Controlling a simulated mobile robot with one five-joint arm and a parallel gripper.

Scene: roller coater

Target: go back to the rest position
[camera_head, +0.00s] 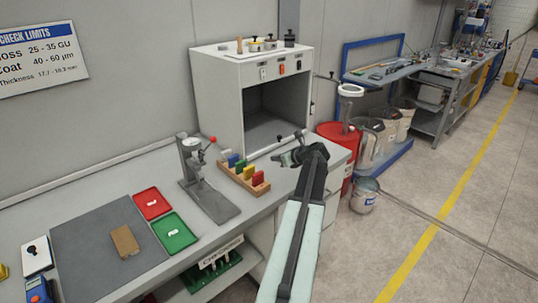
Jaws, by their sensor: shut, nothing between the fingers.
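My gripper (287,158) is at the end of my outstretched arm, above the right part of the workbench (150,172). It is shut and looks empty. It is small in the view, and the dark wrist beside it is seen from behind. A wooden rack (243,178) with several coloured blocks stands just left of and below the gripper. The gripper appears apart from the rack. My arm reaches in from the bottom of the picture and hides part of the bench's right end.
A white cabinet (222,97) with an open front stands behind the rack. A grey press stand (207,185), a red tray (152,203) and a green tray (174,233) are to the left. A red drum (338,137) and a bucket (364,195) stand right of the bench.

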